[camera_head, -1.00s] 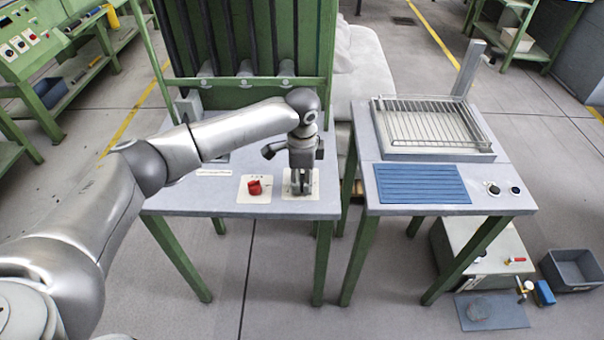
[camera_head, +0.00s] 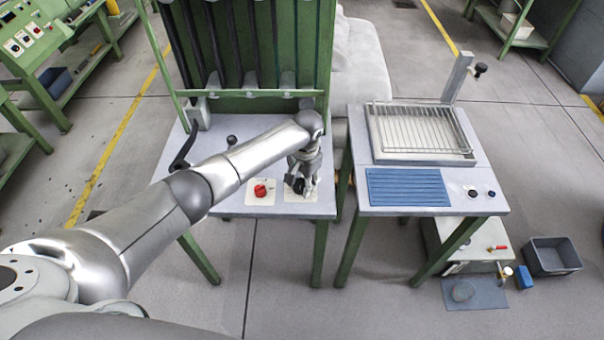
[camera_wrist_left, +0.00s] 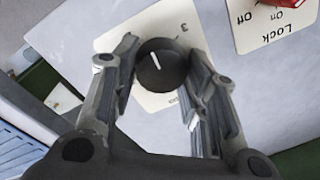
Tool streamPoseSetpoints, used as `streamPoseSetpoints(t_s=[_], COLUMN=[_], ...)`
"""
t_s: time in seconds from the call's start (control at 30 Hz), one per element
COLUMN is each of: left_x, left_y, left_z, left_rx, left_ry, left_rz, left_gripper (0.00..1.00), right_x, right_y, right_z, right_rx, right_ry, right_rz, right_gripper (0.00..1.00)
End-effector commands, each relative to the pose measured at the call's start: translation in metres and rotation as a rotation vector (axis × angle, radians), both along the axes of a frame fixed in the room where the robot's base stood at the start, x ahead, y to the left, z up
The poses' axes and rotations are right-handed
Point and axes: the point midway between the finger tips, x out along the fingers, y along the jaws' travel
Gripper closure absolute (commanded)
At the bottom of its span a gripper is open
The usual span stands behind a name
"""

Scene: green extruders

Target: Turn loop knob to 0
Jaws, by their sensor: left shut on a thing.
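The loop knob (camera_wrist_left: 161,66) is round and black with a white pointer line, on a pale label plate (camera_wrist_left: 131,40) in the left wrist view. The line points toward the upper left of that picture. A "3" shows on the plate; the other marks are mostly hidden by the knob and fingers. My left gripper (camera_wrist_left: 163,80) is shut on the knob, one finger on each side. In the head view my left gripper (camera_head: 301,181) reaches down to the dark knob on the right-hand plate of the left table (camera_head: 225,203). My right gripper is not in view.
A red lock knob (camera_head: 261,190) on its own plate sits just left of the gripper. A black ball-topped lever (camera_head: 231,140) stands farther back. A second table with a wire rack (camera_head: 420,130) and a blue grooved panel (camera_head: 408,187) is on the right, across a narrow gap.

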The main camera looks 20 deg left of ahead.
Motion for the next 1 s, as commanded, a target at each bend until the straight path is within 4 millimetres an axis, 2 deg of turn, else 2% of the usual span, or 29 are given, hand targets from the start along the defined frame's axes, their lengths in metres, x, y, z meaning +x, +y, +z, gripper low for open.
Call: streamPoseSetpoints(t_s=[0.03, 0.4, 1.0], left_x=[-0.001, 0.0, 0.001], left_y=[-0.002, -0.001, 0.002], left_z=[0.003, 0.002, 0.001], left_rx=[-0.003, -0.002, -0.001], left_ry=[0.005, 0.004, 0.002], left_rz=[0.046, 0.397, 0.966], left_gripper=[0.83, 0.83, 0.83], right_x=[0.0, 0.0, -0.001], right_y=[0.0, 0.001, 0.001], right_z=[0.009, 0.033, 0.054], right_rx=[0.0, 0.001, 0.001], right_ry=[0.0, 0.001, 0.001], right_rz=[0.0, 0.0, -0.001], right_gripper=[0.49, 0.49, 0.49])
